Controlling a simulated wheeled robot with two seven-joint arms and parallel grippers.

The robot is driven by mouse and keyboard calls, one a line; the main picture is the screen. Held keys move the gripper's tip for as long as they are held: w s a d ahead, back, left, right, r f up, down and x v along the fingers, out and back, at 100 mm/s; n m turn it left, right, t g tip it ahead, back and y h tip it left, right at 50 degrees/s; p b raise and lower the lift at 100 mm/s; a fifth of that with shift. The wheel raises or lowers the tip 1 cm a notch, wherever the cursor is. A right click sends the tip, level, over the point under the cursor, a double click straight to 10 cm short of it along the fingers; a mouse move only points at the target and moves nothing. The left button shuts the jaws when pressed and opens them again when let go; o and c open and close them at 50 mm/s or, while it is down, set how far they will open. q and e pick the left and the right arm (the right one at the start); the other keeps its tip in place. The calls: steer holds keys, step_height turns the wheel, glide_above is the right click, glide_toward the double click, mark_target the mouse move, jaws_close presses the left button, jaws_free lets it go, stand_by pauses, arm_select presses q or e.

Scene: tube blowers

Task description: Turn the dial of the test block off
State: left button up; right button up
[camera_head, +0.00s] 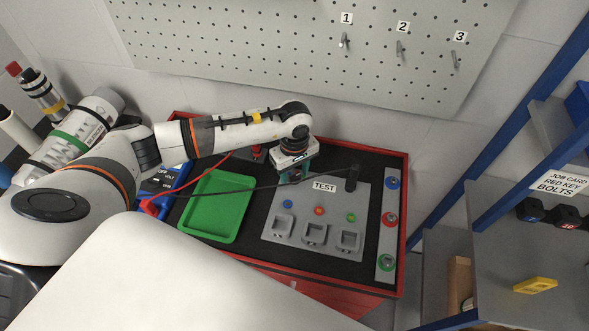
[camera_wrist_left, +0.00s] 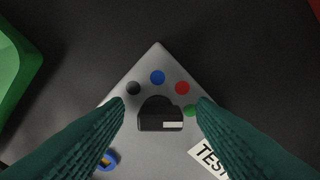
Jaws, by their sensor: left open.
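The grey test block (camera_head: 285,238) lies on the black top of the red-edged bench, with a "TEST" label (camera_head: 324,187). Its dial (camera_wrist_left: 160,116) is a black knob with a bar across it and a white mark on the bar's right half. Black, blue, red and green dots curve around the dial's far side. My left gripper (camera_head: 291,179) points down over the block's back left corner and hides the dial in the head view. In the left wrist view its open green fingers (camera_wrist_left: 160,104) stand on either side of the dial, with gaps showing on both sides. My right gripper is out of view.
A green tray (camera_head: 213,235) lies left of the block. A black upright plug (camera_head: 352,178) with a cable stands at the block's back right. A strip with blue, red and green fittings (camera_head: 387,244) is at the right. A pegboard (camera_head: 290,50) rises behind.

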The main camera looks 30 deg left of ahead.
arm_select(q)
steer(key=c, duration=1)
